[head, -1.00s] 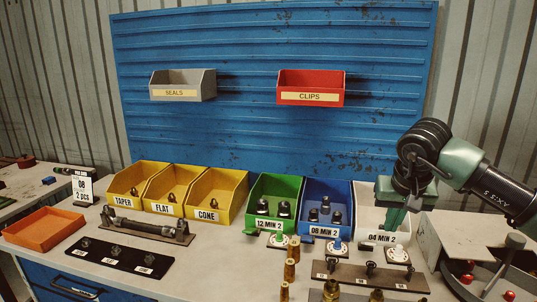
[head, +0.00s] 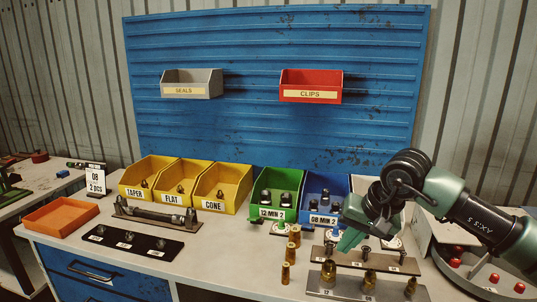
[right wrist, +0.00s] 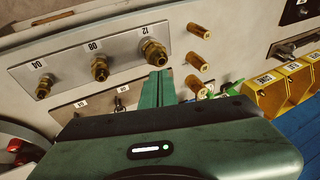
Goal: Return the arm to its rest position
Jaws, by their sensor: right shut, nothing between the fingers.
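My right gripper (head: 349,240) hangs over the right part of the workbench, in front of the blue bin (head: 326,217) and the white bin (head: 366,186). Its green fingers are shut with nothing between them. In the right wrist view the closed fingers (right wrist: 158,88) point toward a grey plate (right wrist: 95,62) with brass fittings, and brass pieces stand beside them. The right arm comes in from the right and partly hides the white bin.
Yellow bins (head: 223,186) and a green bin (head: 276,195) line the back of the bench. An orange tray (head: 62,215) and a black strip (head: 129,243) lie at left. Upright brass pieces (head: 291,255) stand near the gripper.

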